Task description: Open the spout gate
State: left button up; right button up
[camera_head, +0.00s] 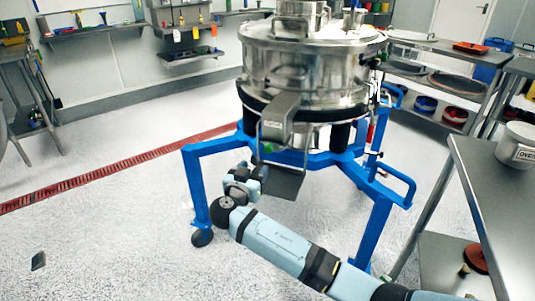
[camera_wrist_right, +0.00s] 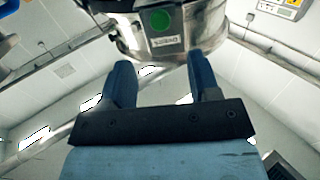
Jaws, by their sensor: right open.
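The round steel sifter (camera_head: 305,75) stands on a blue wheeled frame (camera_head: 195,180). Its grey spout (camera_head: 281,112) slopes down at the front, with a thin wire-like handle at its lower end. A dark plate (camera_head: 284,184) shows below the spout; I cannot tell whether it is the gate. My right gripper (camera_head: 264,166) is just below and left of the spout end. In the right wrist view, the right gripper (camera_wrist_right: 163,75) is open and empty, pointing up at a steel part (camera_wrist_right: 202,28) with a green disc (camera_wrist_right: 160,19) and a label. My left gripper is out of view.
A steel table (camera_head: 495,190) with a labelled pot (camera_head: 516,147) stands at the right. Shelves with sieves (camera_head: 460,84) are at the back right. A red floor drain (camera_head: 120,166) crosses the left. The floor at the left is mostly clear.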

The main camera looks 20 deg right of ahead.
aim_at(267, 151)
jog(key=b+x, duration=0.1)
jog(key=x, duration=0.8)
jog(key=shift+w+d+f, duration=0.1)
jog(key=shift+w+d, duration=0.1)
jog(key=shift+d, duration=0.05)
jog(key=shift+w+d+b, duration=0.25)
jog(key=shift+w+b, duration=0.05)
jog(key=shift+w, duration=0.05)
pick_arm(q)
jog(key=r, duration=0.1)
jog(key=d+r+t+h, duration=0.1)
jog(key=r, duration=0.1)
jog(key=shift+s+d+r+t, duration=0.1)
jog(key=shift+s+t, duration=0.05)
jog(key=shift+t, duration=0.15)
